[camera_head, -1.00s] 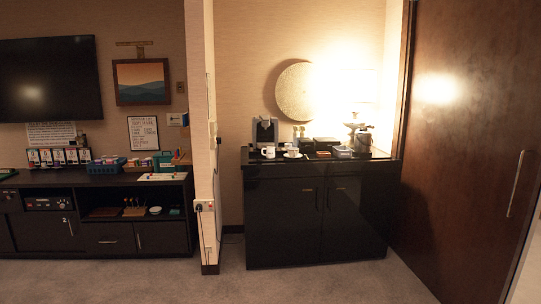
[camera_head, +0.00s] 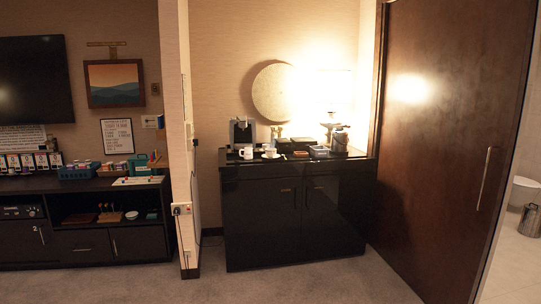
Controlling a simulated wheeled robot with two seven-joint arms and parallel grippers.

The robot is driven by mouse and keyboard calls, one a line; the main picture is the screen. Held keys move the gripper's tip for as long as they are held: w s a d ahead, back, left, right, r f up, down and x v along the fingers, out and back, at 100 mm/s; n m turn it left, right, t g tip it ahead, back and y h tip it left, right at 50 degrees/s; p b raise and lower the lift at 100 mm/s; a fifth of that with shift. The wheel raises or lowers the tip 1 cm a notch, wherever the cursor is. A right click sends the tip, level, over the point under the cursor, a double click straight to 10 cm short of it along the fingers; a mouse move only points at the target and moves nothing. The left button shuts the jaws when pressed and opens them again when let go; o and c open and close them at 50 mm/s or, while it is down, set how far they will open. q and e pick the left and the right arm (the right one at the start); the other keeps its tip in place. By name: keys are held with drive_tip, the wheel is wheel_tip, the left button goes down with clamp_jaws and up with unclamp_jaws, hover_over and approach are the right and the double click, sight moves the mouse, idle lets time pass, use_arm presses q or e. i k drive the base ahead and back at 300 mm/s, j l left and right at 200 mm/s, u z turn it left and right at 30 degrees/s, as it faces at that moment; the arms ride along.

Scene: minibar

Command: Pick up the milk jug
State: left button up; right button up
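I cannot pick out a milk jug for certain; the objects on the black minibar cabinet (camera_head: 297,215) are small at this distance. On its top a white mug (camera_head: 247,153) stands at the left, in front of a dark coffee machine (camera_head: 242,131). A white cup (camera_head: 270,152) is just right of the mug. A dark, shiny rounded vessel (camera_head: 340,141) stands at the right end. Neither of my grippers is in view.
A wall edge (camera_head: 178,130) separates the minibar from a long dark sideboard (camera_head: 85,220) at the left. A brown door (camera_head: 436,150) stands at the right, with a bin (camera_head: 529,220) beyond it. Carpet (camera_head: 300,288) in front is clear.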

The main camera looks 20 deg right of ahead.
sight(248, 153)
drive_tip(key=i+j+u, duration=0.1)
drive_tip(key=i+u, duration=0.15)
drive_tip(key=i, duration=0.4)
drive_tip(key=i+u, duration=0.15)
drive_tip(key=i, duration=2.25)
